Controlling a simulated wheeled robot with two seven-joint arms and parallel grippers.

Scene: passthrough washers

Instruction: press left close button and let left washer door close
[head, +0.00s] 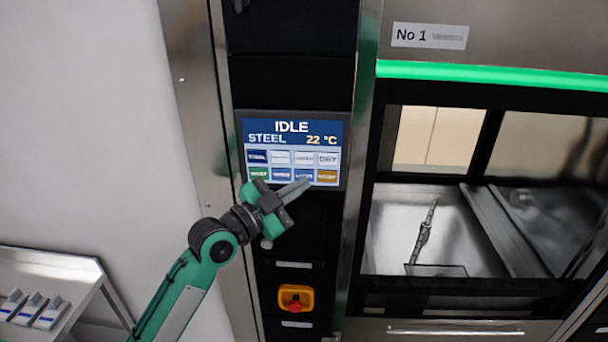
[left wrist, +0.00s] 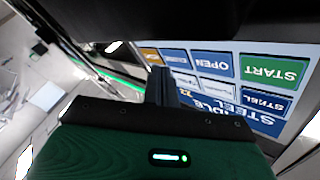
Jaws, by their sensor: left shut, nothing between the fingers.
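The washer's control panel (head: 295,133) is a lit screen reading IDLE, STEEL, 22 °C, with two rows of buttons. The lower row has a green START button (left wrist: 274,70), a blue OPEN button (left wrist: 211,63), another blue button (head: 304,175) and an orange button (head: 327,176). My left gripper (head: 305,184) is shut and empty. Its tips are at the second blue button, near the orange one; contact cannot be told. The washer opening (head: 440,230) shows a steel interior; the door's exact position is unclear. My right gripper is not in view.
A green light bar (head: 490,76) runs above the washer opening, under a "No 1" label (head: 430,36). A yellow and red emergency switch (head: 295,298) sits below the panel. A metal side table (head: 60,262) with small items stands at lower left.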

